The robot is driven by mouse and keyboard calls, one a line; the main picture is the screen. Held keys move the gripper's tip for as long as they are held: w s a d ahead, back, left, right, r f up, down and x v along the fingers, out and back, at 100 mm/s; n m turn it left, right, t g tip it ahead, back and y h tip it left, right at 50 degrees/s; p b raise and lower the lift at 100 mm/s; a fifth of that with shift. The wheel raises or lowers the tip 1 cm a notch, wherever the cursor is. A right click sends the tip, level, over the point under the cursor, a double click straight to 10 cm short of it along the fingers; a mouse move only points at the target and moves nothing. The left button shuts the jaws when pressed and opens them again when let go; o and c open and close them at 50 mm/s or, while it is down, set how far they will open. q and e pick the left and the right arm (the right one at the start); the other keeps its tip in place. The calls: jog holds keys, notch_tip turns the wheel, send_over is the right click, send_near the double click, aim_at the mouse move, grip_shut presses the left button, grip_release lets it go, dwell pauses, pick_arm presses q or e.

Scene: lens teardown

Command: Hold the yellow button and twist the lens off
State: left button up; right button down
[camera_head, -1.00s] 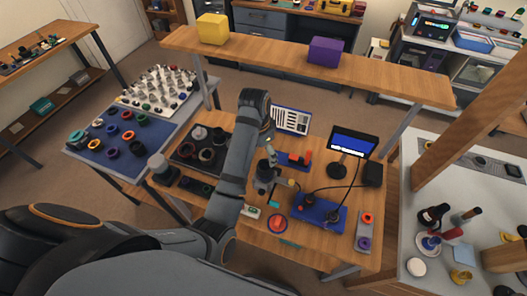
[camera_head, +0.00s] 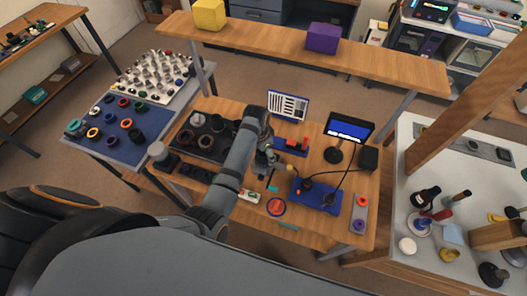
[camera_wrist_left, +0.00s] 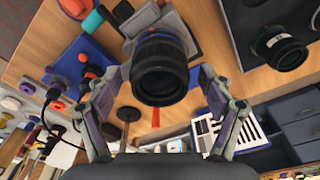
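A black camera lens (camera_wrist_left: 160,68) is in the middle of the left wrist view, its front toward the wrist. It sits on a grey camera body (camera_wrist_left: 150,16), partly hidden behind it. My left gripper (camera_wrist_left: 162,80) has its two fingers spread on either side of the lens; gaps show, so it looks open. In the head view my left gripper (camera_head: 263,158) is over the middle of the workbench, and the arm hides much of the camera. I cannot pick out the yellow button for certain. My right gripper is in neither view.
A blue stand (camera_head: 316,194), a screen (camera_head: 347,132) and a red-and-blue holder (camera_head: 292,147) are right of the gripper. A dark tray (camera_head: 205,137) with round parts lies left. A wooden shelf (camera_head: 270,39) crosses behind. The bench front holds small items.

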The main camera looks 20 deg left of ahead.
pick_arm(q)
jog(key=c, duration=1.3)
jog(key=shift+n, duration=1.3)
jog(key=shift+n, duration=0.7)
jog(key=shift+r, duration=0.85)
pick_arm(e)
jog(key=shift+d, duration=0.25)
pick_arm(q)
jog(key=shift+r, duration=0.25)
